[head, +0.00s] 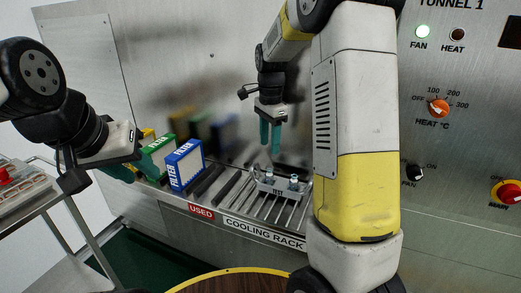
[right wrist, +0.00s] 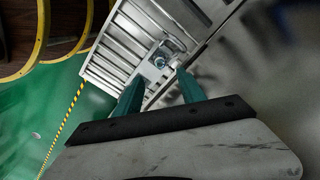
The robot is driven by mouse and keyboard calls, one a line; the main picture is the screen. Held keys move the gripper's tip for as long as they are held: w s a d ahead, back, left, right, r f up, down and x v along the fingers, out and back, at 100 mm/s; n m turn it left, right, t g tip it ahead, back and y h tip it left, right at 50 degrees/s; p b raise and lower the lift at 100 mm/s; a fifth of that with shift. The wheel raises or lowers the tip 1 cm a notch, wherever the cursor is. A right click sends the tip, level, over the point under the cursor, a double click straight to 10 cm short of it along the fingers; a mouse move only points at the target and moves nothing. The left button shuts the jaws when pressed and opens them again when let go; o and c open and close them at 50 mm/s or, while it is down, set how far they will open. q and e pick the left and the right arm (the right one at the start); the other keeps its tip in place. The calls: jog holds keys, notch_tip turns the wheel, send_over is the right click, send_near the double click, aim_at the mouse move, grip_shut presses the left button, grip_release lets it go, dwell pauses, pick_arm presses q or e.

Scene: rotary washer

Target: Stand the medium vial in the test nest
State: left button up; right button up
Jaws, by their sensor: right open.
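The test nest (head: 266,190) is a small grey holder labelled TEST on the cooling rack. Two small clear vial-like pieces with pale tops, one at the left (head: 275,171) and one at the right (head: 294,180), stand upright at it. I cannot tell which is the medium vial. My right gripper (head: 270,146) points down above the nest, its teal fingers apart and empty. In the right wrist view, a shiny round vial top (right wrist: 163,56) shows just beyond the open fingertips (right wrist: 161,77). My left gripper (head: 118,172) is at the far left; its fingers are mostly hidden.
A blue filter box (head: 185,166) and a green one (head: 157,157) stand left of the slatted cooling rack (head: 292,214). A cart (head: 35,205) stands at far left. A round wooden table (head: 235,284) is in front. A control panel (head: 460,140) is at right.

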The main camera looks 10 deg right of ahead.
jog(key=s+r+n+t+y, duration=0.25)
jog(key=s+r+n, duration=0.35)
jog(key=s+r, duration=0.35)
jog(key=s+a+n+t, duration=0.2)
jog(key=s+n, duration=0.7)
jog(key=s, duration=0.5)
jog(key=shift+s+t, duration=0.4)
jog(key=shift+t, duration=0.45)
jog(key=shift+r, duration=0.15)
jog(key=shift+c, duration=0.9)
jog(key=shift+d, duration=0.15)
jog(key=shift+c, duration=0.3)
